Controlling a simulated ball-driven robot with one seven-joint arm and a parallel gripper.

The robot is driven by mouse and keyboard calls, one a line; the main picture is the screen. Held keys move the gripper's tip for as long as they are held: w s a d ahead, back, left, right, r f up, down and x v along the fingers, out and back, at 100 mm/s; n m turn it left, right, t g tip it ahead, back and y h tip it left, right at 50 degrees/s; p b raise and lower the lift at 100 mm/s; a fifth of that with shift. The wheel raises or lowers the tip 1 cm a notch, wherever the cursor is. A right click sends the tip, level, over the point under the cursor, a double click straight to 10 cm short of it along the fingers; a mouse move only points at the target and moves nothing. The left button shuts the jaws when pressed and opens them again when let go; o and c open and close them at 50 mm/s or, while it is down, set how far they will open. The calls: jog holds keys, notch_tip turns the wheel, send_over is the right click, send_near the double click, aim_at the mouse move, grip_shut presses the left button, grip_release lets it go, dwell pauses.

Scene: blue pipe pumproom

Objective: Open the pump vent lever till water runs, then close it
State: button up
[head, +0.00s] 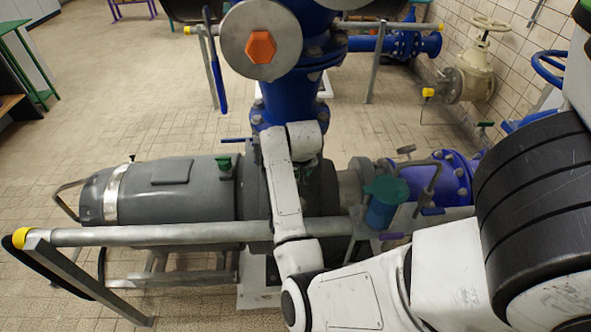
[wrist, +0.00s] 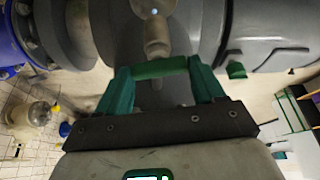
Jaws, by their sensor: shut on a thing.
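In the wrist view my gripper (wrist: 161,72) has two teal fingers, shut on the ends of a short green bar, the vent lever (wrist: 160,68). Behind the lever a small pale metal fitting (wrist: 156,32) stands against the grey pump casing (wrist: 118,28). I see no clear stream of water at the fitting. In the head view the grey pump (head: 170,190) lies horizontally, and my white arm reaches over it. The arm largely hides my gripper and the lever there.
A grey rail with a yellow end cap (head: 20,237) runs in front of the pump. A blue pipe (head: 284,98) rises behind it, and a teal-topped blue fitting (head: 383,205) stands at the right. Open tiled floor (head: 110,100) lies at the left.

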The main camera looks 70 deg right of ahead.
jog(key=shift+m+g, duration=0.5)
jog(key=shift+m, duration=0.6)
jog(key=o, duration=1)
jog(key=shift+o, duration=0.2)
jog(key=shift+r, duration=0.1)
jog(key=v, duration=1)
jog(key=shift+a+r, duration=0.2)
jog(key=shift+a, duration=0.15)
